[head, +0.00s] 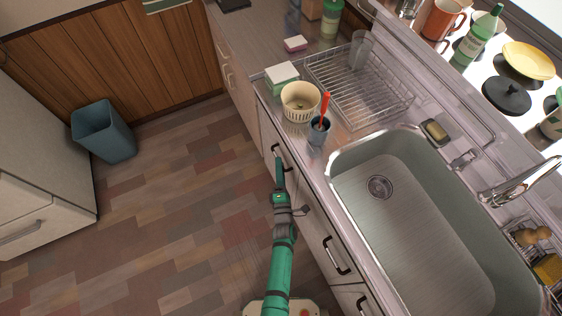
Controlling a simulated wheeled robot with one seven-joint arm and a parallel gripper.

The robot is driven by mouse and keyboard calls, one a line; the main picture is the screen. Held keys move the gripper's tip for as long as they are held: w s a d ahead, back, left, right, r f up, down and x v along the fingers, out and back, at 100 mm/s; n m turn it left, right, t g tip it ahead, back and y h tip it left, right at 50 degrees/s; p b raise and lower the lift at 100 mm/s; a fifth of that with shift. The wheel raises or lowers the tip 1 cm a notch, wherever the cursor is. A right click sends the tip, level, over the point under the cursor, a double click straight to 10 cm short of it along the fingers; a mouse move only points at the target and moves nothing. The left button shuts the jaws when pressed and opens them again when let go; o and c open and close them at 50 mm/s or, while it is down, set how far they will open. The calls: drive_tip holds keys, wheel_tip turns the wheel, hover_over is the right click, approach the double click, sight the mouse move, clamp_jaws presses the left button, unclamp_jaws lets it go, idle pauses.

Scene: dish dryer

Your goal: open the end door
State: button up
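The end door (267,132) is the narrow front panel at the far end of the sink counter, seen at a steep angle. It looks closed, lying about flush with the counter front. Its dark handle (275,149) shows near the top edge. My gripper (279,165) is at the end of my green arm, close to this handle and in front of the door. The fingers are small and partly merge with the handle, so I cannot tell whether they touch it or are open or shut.
Other dark handles (336,256) line the counter front to the lower right. The sink (400,220), wire rack (365,90), pale bowl (300,101) and cup with a red utensil (318,131) are above. Open floor (170,220) lies left; a blue bin (104,132) stands farther off.

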drive_tip(key=shift+w+a, duration=0.15)
drive_tip(key=shift+w, duration=0.7)
drive_tip(key=shift+w+r, duration=0.1)
drive_tip(key=shift+w, duration=0.15)
clamp_jaws()
drive_tip(key=shift+h, duration=0.3)
